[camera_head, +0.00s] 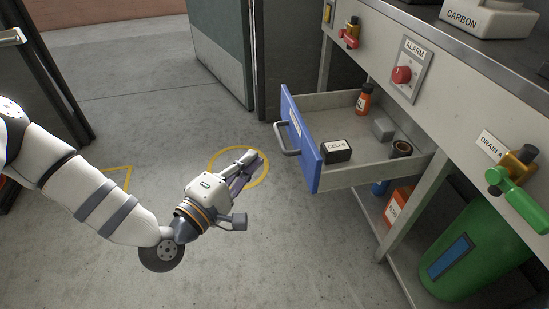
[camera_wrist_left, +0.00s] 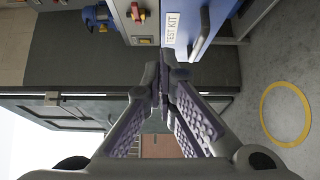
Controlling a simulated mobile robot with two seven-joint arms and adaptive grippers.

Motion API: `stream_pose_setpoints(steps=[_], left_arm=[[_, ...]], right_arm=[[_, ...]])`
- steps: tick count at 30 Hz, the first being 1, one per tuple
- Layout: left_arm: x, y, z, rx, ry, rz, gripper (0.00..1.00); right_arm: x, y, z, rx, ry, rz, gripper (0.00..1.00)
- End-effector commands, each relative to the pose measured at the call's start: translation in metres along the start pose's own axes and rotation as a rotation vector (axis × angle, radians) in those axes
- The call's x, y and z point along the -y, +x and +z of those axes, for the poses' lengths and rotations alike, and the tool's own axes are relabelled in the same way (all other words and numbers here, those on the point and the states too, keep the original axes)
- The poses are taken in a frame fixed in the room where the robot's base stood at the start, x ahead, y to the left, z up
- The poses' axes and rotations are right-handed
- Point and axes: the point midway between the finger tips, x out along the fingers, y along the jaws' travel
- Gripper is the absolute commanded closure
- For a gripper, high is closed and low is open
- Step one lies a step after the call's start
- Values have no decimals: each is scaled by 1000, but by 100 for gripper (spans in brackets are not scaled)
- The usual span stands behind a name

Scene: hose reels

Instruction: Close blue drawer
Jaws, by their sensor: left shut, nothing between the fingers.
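The blue drawer (camera_head: 302,142) is pulled well out from under the bench in the head view. Its grey bar handle (camera_head: 284,140) is on the blue front, which faces left. The drawer holds a black box labelled CELLS (camera_head: 337,151), an orange bottle, a grey block and a dark roll. My left gripper (camera_head: 256,157) is shut and empty, a short way left of the drawer front and apart from it. In the left wrist view the shut fingertips (camera_wrist_left: 160,75) show near the blue front (camera_wrist_left: 196,25), labelled TEST KIT. My right gripper is not in view.
The bench (camera_head: 445,75) carries a red ALARM button (camera_head: 401,75) and valves with red and green handles. A green cylinder (camera_head: 470,250) and an orange box (camera_head: 397,206) stand beneath. A yellow circle (camera_head: 262,176) marks the floor, which is clear left of the drawer.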

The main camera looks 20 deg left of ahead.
Motion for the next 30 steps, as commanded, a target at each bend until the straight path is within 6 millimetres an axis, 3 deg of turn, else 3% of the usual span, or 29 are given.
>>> stream_pose_setpoints(steps=[12,19,30], left_arm=[[4,87,8,5,0,-7,100],[3,106,27,4,2,-7,100],[2,108,30,2,2,-8,100]], right_arm=[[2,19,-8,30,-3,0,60],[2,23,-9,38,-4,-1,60],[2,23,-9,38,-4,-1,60]])
